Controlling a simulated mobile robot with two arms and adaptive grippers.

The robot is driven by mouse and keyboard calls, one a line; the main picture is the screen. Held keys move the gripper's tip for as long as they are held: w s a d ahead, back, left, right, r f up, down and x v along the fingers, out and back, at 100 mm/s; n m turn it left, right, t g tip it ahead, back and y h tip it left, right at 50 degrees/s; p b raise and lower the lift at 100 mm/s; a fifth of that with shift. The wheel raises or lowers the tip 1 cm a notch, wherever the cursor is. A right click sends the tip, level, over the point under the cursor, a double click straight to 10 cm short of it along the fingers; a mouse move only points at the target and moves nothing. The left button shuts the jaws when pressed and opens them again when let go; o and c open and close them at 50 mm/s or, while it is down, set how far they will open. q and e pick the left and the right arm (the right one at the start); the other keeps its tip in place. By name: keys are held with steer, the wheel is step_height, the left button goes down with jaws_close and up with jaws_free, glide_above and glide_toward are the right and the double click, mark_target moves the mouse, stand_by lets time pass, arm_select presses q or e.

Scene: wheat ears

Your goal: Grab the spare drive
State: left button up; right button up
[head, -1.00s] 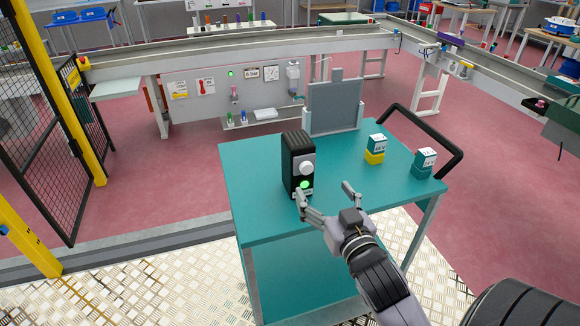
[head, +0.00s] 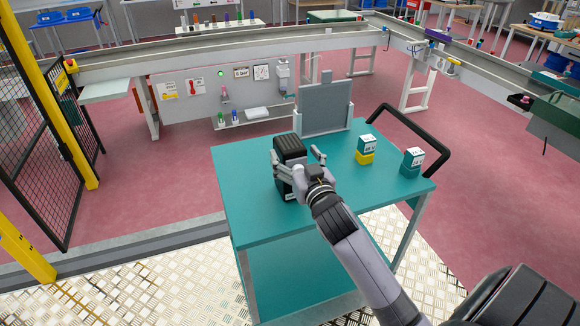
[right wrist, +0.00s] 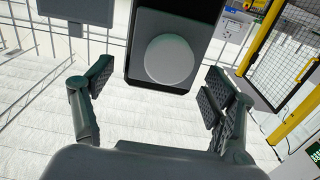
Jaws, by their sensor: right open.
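The spare drive, taken to be the black box with ribbed sides (head: 290,147), stands upright on the teal cart top (head: 245,215). My right gripper (head: 297,156) is open, with one finger at each side of the drive in the head view; it hides much of the drive's front. In the right wrist view the drive's dark face with a round pale knob (right wrist: 169,59) shows between the open fingers (right wrist: 158,82), with gaps on both sides. My left gripper is not in view.
Two small stacks of labelled blocks, one yellow-based (head: 365,150) and one teal (head: 412,160), stand to the right on the cart. A grey panel (head: 325,108) stands behind the drive. A black handle (head: 440,165) rims the right side. The front of the cart top is clear.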

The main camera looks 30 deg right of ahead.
mark_target(290, 142)
steer(key=x, duration=0.4)
steer(key=shift+w+r+p, duration=0.1)
steer(key=shift+w+p, duration=0.1)
steer(key=shift+p, duration=0.15)
steer(key=shift+s, duration=0.1)
jaws_close()
steer(key=shift+r, duration=0.15)
stand_by(0.7)
